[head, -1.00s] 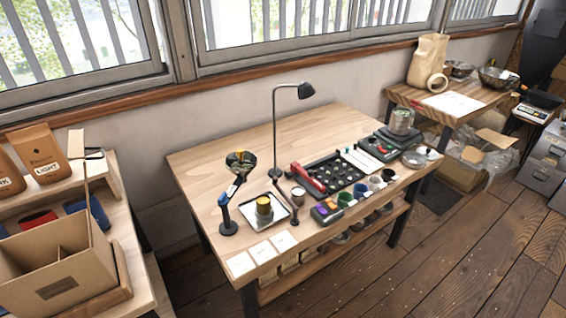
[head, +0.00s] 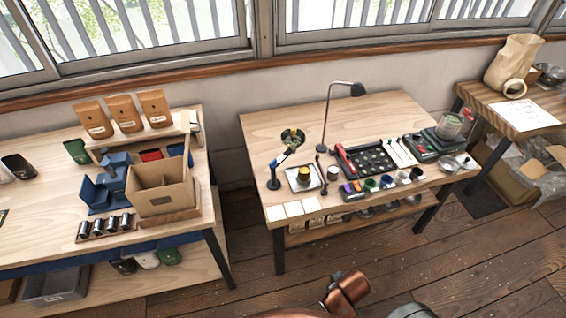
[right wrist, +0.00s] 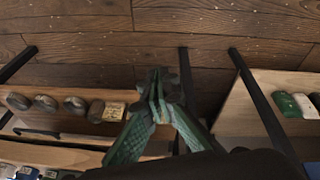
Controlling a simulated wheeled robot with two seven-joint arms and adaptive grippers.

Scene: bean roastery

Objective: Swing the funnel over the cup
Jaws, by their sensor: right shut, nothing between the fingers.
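The dark funnel (head: 293,137) is held up on a stand with a dark round base (head: 273,184) and a blue and white arm. It appears behind the white square tray (head: 292,184), off to the back of the cup. A yellow-topped cup (head: 304,174) sits on the tray, and no funnel is over it. My right gripper (right wrist: 158,88) shows in the right wrist view with green fingers brought together, empty, above the floor and apart from the funnel and cup. My left gripper is in no view.
A lamp (head: 327,118) rises behind the tray. A grey cup (head: 333,173) stands right of it. White cards (head: 293,208) lie at the front edge. A black sample board (head: 368,160) lies to the right. A cardboard box (head: 160,190) is on the left table. Floor in front is clear.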

